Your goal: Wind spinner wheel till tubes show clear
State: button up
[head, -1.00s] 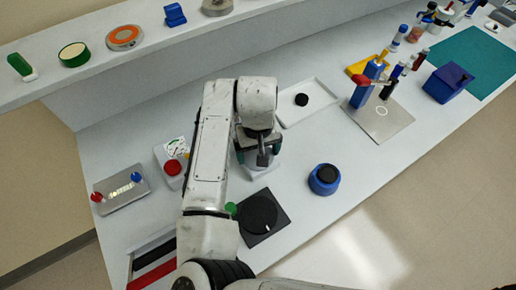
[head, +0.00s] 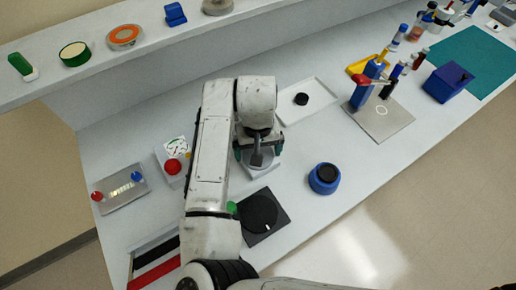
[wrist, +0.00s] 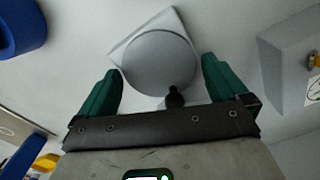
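A grey round wheel (wrist: 160,62) on a pale square base is in the wrist view, with a small black knob (wrist: 173,97) at its near edge. In the head view the wheel (head: 268,158) is partly hidden under my gripper (head: 257,157). My gripper is open. In the wrist view its two green fingers (wrist: 160,72) stand apart on either side of the wheel's near part, with the knob between them, nearer the right finger. I cannot tell whether a finger touches the wheel. No tubes are clearly seen in the wheel.
A black dial plate (head: 277,222) and a blue pot (head: 324,178) stand nearby. A gauge box with a red button (head: 173,166) and a silver panel (head: 122,190) are left of my arm. A white tray (head: 318,113) lies behind. Bare bench lies between the pot and the metal plate (head: 384,122).

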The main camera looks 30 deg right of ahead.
notch_tip(320, 180, up, 11)
jog(key=b, duration=0.1)
jog(key=shift+f, duration=0.15)
dwell(0.4)
dwell(0.8)
